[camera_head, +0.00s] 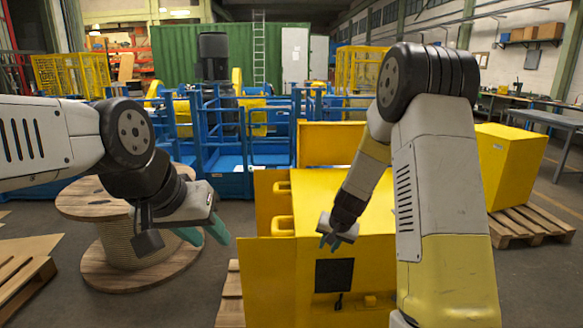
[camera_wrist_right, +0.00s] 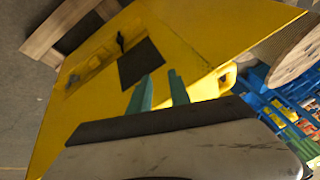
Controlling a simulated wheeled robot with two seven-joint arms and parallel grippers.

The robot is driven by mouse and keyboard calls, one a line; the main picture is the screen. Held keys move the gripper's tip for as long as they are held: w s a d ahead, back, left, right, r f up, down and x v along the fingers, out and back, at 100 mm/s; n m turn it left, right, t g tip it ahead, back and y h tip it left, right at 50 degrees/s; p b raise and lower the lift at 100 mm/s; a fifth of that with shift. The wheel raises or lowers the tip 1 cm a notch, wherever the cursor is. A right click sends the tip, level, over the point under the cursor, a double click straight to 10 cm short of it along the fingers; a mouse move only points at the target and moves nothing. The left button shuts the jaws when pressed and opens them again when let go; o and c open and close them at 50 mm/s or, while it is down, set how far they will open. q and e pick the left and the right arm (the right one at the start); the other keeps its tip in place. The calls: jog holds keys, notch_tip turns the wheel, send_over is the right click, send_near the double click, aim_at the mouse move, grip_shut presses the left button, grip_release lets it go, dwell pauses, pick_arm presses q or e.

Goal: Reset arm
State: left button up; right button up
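My left gripper (camera_head: 205,232) hangs at the left, in front of the wooden cable spool, with its teal fingers pointing down and to the right. The gap between its fingers is hard to make out. My right gripper (camera_head: 329,242) is above the yellow box (camera_head: 268,285), near its dark square panel (camera_head: 334,275). In the right wrist view the teal fingers (camera_wrist_right: 158,92) stand apart with nothing between them. The yellow box (camera_wrist_right: 85,115) and its dark panel (camera_wrist_right: 140,63) lie beyond the fingertips there.
A wooden cable spool (camera_head: 130,205) stands at the left. Pallets lie at the lower left (camera_head: 22,285) and right (camera_head: 530,223). Another yellow box (camera_head: 512,165) rests on the right pallet. A blue railed frame (camera_head: 230,180) stands behind. Grey floor is open at the right.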

jog(key=s+a+r+n+y, duration=0.1)
jog(key=s+r, duration=0.2)
jog(key=r, duration=0.4)
jog(key=s+r+y, duration=0.1)
jog(key=s+r, duration=0.3)
jog(key=r, duration=0.2)
jog(key=s+d+r+n, duration=0.1)
jog(key=s+r, duration=0.3)
jog(key=s, duration=0.3)
jog(key=s+d+r+n+h, duration=0.1)
jog(key=s+r, duration=0.2)
jog(key=s, duration=0.5)
jog(key=s+d+r+n+t, duration=0.1)
jog(key=s+r, duration=0.3)
jog(key=s, duration=0.3)
jog(key=shift+s+d+r, duration=0.25)
jog(key=shift+s+r, duration=0.05)
jog(key=shift+s, duration=0.1)
jog(key=shift+c, duration=0.2)
